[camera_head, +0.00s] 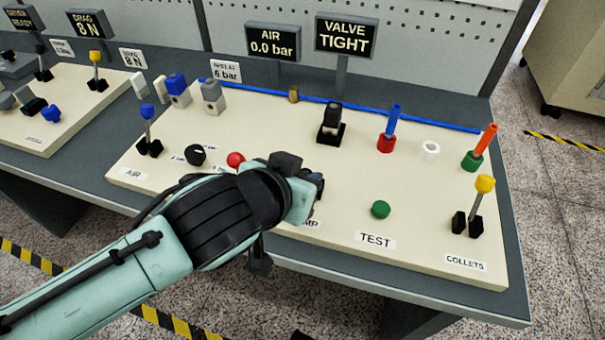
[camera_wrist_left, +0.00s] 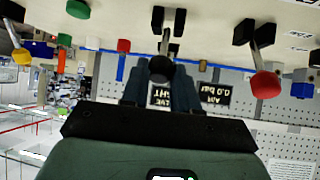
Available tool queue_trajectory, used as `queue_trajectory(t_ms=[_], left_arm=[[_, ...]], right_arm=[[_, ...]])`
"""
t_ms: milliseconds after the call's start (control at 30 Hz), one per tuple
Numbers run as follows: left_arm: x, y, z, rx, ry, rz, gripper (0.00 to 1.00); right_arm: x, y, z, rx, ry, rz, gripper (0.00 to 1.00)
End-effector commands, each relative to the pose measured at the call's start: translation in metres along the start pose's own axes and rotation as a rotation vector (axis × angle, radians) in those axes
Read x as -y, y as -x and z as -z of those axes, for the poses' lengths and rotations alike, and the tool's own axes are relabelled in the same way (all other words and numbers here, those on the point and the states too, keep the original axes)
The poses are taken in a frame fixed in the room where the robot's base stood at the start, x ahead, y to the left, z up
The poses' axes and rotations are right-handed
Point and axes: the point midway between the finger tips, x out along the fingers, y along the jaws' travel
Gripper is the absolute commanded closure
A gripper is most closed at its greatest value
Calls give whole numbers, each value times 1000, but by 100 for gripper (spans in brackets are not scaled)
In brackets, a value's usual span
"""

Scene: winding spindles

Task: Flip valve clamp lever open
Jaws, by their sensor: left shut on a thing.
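The valve clamp lever shows in the left wrist view as a dark round knob (camera_wrist_left: 160,68) on a grey shaft with a black base. My left gripper (camera_wrist_left: 160,80) has a finger on each side of the knob and is shut on it. In the head view my left gripper (camera_head: 305,190) is over the front middle of the cream board, hiding the lever and part of a label ending in "MP". The valve sign (camera_head: 346,36) reads "VALVE TIGHT". My right gripper is out of view.
A red-knobbed lever (camera_head: 235,160) stands close left of the gripper. A green button (camera_head: 381,209) by the TEST label and a yellow-knobbed lever (camera_head: 484,184) stand to the right. A black fixture (camera_head: 332,122) stands behind. The cream board (camera_head: 300,120) has free room between fittings.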

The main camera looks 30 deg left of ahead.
Motion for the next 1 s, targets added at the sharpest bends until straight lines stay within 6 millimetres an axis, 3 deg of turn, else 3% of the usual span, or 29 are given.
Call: queue_trajectory(t_ms=[300, 333, 400, 767, 1000], left_arm=[[-2, -2, -6, 19, 0, -3, 100], [-3, -2, -6, 19, 0, -4, 61], [-2, -2, -5, 17, 0, -3, 47], [-1, 4, -2, 8, 1, -1, 47], [-1, 48, 0, 4, 1, -2, 47]], right_arm=[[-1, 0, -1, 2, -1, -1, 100], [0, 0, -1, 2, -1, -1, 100], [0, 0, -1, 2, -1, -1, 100], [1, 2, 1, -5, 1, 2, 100], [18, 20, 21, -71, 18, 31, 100]])
